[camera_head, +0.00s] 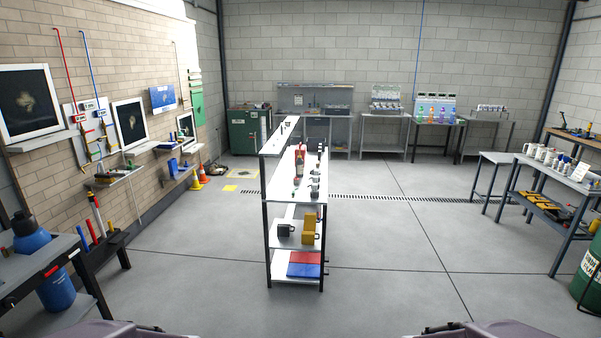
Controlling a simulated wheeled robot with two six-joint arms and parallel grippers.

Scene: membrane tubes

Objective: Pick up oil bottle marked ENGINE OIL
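No label reading ENGINE OIL is legible from here, so I cannot tell which container is the oil bottle. A red container (301,151) stands on the upper shelf of the white shelf unit (283,208) in the middle of the room. Several white bottles (540,155) stand in a row on the right bench (566,182). Several coloured bottles (431,115) stand on a table at the back wall. Only grey-purple parts of my own body show at the bottom edge. Neither of my grippers shows.
A dark bench (62,243) with a blue cylinder (45,262) stands close at the left. A green drum (588,272) with lettering is at the right edge. Orange cones (203,173) stand by the left wall. The floor (400,260) between shelf unit and right bench is clear.

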